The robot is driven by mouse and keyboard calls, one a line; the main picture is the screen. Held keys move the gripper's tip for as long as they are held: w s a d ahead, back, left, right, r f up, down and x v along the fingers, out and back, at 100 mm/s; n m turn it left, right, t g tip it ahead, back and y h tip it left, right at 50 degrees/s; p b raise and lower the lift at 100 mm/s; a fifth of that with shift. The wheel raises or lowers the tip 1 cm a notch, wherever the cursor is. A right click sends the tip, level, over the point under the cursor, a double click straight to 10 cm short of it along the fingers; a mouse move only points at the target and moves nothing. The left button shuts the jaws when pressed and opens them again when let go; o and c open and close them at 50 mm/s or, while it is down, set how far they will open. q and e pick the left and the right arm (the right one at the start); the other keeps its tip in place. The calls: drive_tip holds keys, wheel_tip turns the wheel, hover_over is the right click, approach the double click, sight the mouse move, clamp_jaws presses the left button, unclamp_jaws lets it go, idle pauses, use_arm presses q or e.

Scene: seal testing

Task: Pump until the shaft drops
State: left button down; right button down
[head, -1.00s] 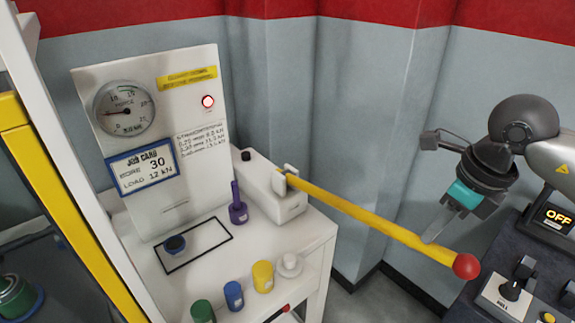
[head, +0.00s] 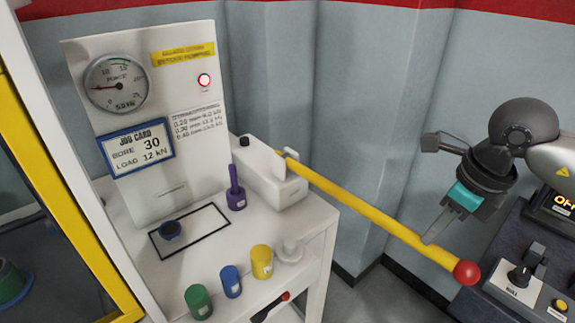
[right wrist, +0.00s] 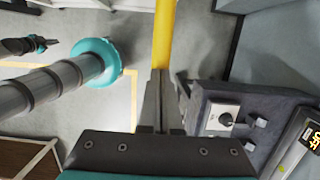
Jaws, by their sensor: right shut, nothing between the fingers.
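The long yellow pump lever (head: 365,213) with a red ball end (head: 466,273) slopes down to the right from the white pump body (head: 270,180). My right gripper (head: 430,238) is shut with nothing between its fingers. Its fingertips are at the lever just short of the ball; contact is unclear. In the right wrist view, the fingers (right wrist: 162,100) overlap the lever (right wrist: 164,35). The round force gauge (head: 117,84) has its needle pointing left. I cannot identify the shaft. A small dark and teal part (right wrist: 28,45) in the wrist view looks like my left gripper; its jaws are unclear.
The white bench carries a purple tool (head: 236,195), a dark blue knob (head: 171,230) and green, blue and yellow cups (head: 262,262). A red lamp (head: 204,80) is lit. A dark control panel (head: 505,262) stands at the right. A yellow-edged frame (head: 60,190) is at left.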

drive_tip(key=shift+f+b, duration=3.35)
drive_tip(key=shift+f, duration=0.85)
wheel_tip(320, 180, up, 14)
drive_tip(key=p, duration=1)
drive_tip(key=shift+w+a+r+p, duration=0.1)
drive_tip(key=shift+w+p, duration=0.05)
drive_tip(key=shift+p, duration=0.25)
drive_tip(key=s+d+r+p, duration=0.2)
drive_tip(key=s+r+p, duration=0.1)
drive_tip(key=r, duration=0.4)
drive_tip(key=shift+d+p, duration=0.3)
